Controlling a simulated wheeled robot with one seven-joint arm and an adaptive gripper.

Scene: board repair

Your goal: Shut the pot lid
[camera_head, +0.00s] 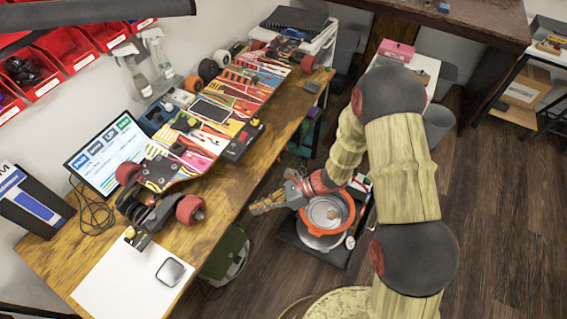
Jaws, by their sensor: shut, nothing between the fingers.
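An orange-rimmed round pot (348,222) stands on a dark low stand (330,257) at the centre right, beyond the workbench edge. A grey round surface with a small brownish spot shows within the orange rim. I cannot tell whether it is the lid or the pot's inside. A pale grey round edge shows just below the orange rim. My gripper (256,208) is shut and empty, pointing left, with its tip left of the pot. My wrist and forearm hide part of the pot's upper left side and surroundings.
The wooden workbench (62,265) on the left holds a skateboard, tools, a monitor (108,155) and white paper (125,285). A green round object (228,255) sits below the bench edge. A white table with a pink box (396,51) stands behind. Wooden floor (500,200) lies clear at right.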

